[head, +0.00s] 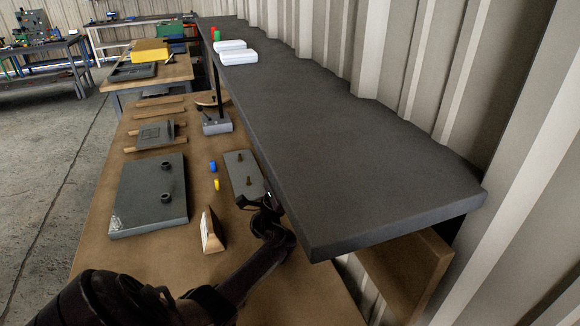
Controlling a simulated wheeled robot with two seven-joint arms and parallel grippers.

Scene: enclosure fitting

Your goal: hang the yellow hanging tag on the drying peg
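A small yellow piece (217,184), which looks like the yellow tag, lies on the brown work table just left of a grey plate with two brass-coloured studs (243,178). A small blue piece (212,166) lies just behind it. A grey block with a dark upright post (217,124) stands further back, partly by the shelf edge; I cannot tell for sure whether it bears the drying peg. My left gripper (257,201) is at the near end of the studded plate, right of the yellow piece. Its fingers look apart, with nothing visible between them. My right gripper is out of view.
A long dark shelf (340,150) overhangs the table's right side, close to my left gripper. A large grey panel with two knobs (150,195) lies at left. A small folded card (212,232) stands near my forearm.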

